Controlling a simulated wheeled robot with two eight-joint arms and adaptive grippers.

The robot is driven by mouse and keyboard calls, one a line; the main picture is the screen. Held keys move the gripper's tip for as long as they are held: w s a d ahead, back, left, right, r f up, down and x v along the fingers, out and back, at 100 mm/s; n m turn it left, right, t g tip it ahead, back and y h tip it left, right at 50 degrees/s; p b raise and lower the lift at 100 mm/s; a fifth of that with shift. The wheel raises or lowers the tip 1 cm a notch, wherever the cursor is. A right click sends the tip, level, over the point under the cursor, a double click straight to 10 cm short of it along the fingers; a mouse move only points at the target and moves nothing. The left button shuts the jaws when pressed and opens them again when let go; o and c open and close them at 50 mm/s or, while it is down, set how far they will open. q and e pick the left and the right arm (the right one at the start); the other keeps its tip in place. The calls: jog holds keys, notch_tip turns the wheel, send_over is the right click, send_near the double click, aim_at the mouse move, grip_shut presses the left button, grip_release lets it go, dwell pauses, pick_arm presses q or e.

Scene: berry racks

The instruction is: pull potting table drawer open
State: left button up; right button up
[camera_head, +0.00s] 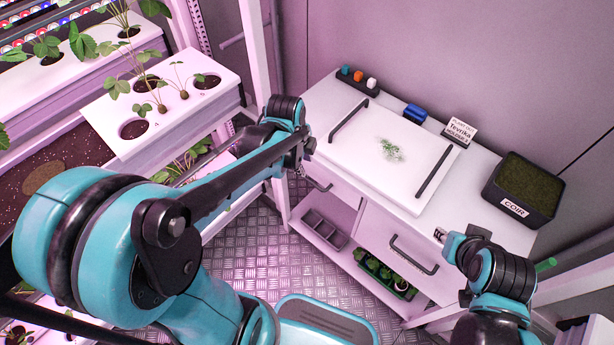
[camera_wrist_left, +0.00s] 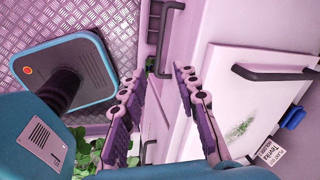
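The potting table (camera_head: 340,158) stands right of centre in the head view, with a pale top and drawer fronts below it. The left drawer's dark handle (camera_head: 318,185) is just below my left gripper (camera_head: 307,150). In the wrist view that handle (camera_wrist_left: 165,38) lies ahead of the fingers, apart from them. My left gripper (camera_wrist_left: 158,100) has its two fingers spread with nothing between them. A second dark handle (camera_head: 413,256) is on the right front. The drawers look closed. My right gripper (camera_head: 441,235) is near the table's front right edge; its fingers cannot be made out.
On the table are a white board (camera_head: 372,162) with two dark handles, a label card (camera_head: 459,131), a blue object (camera_head: 415,112) and a coir tub (camera_head: 525,183). A lower shelf holds a plant tray (camera_head: 385,276). A berry rack (camera_head: 215,110) stands left. Metal floor lies between.

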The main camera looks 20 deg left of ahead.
aim_at(308, 179)
pick_arm(q)
jog(key=w+f+m+b, duration=0.1)
jog(key=f, duration=0.2)
jog(key=w+f+m+b, duration=0.1)
jog(key=f, duration=0.3)
jog(key=w+f+m+g+b, duration=0.1)
jog(key=f, duration=0.3)
jog(key=shift+w+a+f+m+b, duration=0.15)
jog(key=shift+m+b, duration=0.15)
jog(key=shift+m, duration=0.1)
jog(key=shift+c, duration=0.4)
grip_shut()
